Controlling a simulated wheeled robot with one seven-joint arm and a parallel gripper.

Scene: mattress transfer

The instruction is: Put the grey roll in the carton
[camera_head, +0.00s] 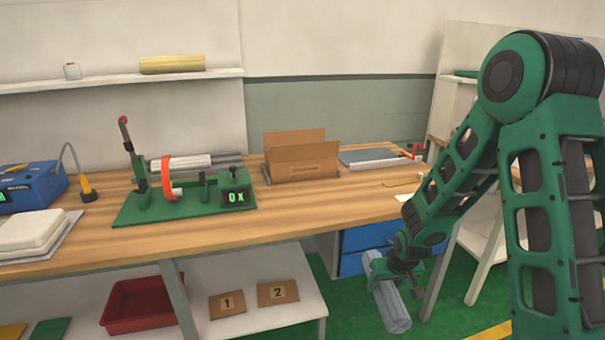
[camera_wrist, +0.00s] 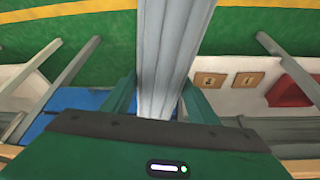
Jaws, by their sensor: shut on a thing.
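The grey roll (camera_head: 391,308) is a ribbed grey cylinder held in my gripper (camera_head: 402,274), in front of the workbench and below its top. My gripper is shut on the roll. In the wrist view the roll (camera_wrist: 173,55) runs up from between the fingers to the top edge. In the head view the roll hangs tilted, its lower end toward the floor. The carton (camera_head: 302,162) is an open brown box with raised flaps on the workbench, up and left of my gripper. Its inside is mostly hidden by its front wall.
A green fixture (camera_head: 185,203) with a red-orange clamp and a display stands left of the carton. A grey tray (camera_head: 372,157) lies right of it. Blue drawers (camera_head: 365,238) sit under the bench (camera_head: 280,213) behind my gripper. A red bin (camera_head: 138,304) is on the lower shelf.

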